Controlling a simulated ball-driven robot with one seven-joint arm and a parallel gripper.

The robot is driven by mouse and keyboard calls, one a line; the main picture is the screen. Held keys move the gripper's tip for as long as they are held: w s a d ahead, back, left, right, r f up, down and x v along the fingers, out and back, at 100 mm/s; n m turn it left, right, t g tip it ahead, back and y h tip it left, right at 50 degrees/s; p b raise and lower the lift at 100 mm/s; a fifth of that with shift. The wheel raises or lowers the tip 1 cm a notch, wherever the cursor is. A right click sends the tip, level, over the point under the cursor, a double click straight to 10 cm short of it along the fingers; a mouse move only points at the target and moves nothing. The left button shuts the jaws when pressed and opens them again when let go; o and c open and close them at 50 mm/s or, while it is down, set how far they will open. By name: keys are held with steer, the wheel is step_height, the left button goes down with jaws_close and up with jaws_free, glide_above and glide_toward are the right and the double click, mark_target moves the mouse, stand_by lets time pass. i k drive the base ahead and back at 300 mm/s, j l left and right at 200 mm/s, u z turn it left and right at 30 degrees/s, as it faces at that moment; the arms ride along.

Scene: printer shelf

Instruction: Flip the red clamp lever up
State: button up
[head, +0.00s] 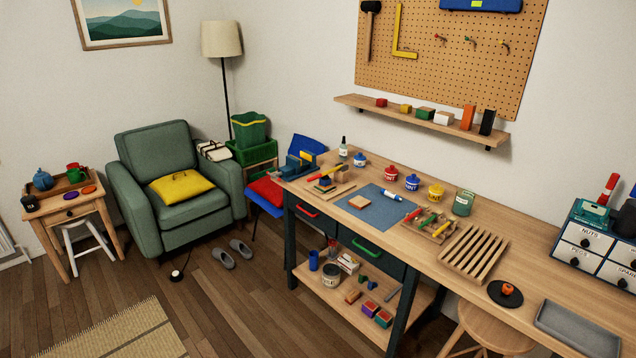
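No part that I can surely call the clamp lever stands out. A red handle-like piece (608,188) rises tilted at the far right, on or behind the small drawer cabinet; I cannot tell whether it is a lever. On the left end of the workbench (540,265) is a blue vise-like tool (300,160). A small red part (325,181) sits just right of it by wooden pieces, too small to make out. My gripper is not in view.
A blue mat (378,222), several paint pots, a slatted rack (475,254) and a grey tray (580,328) occupy the bench. A round stool (495,325) stands in front. A blue chair (308,147) and green armchair (180,180) stand left.

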mark_target(324, 176)
steer(key=i+z, duration=0.1)
steer(key=i, duration=0.45)
steer(key=i+j+z, duration=0.1)
steer(key=i, duration=0.4)
steer(key=i+j+z, duration=0.25)
steer(key=i, duration=0.45)
steer(key=i+j+z, duration=0.25)
steer(key=i, duration=0.4)
steer(key=i+j+z, duration=0.25)
steer(key=i+j, duration=0.35)
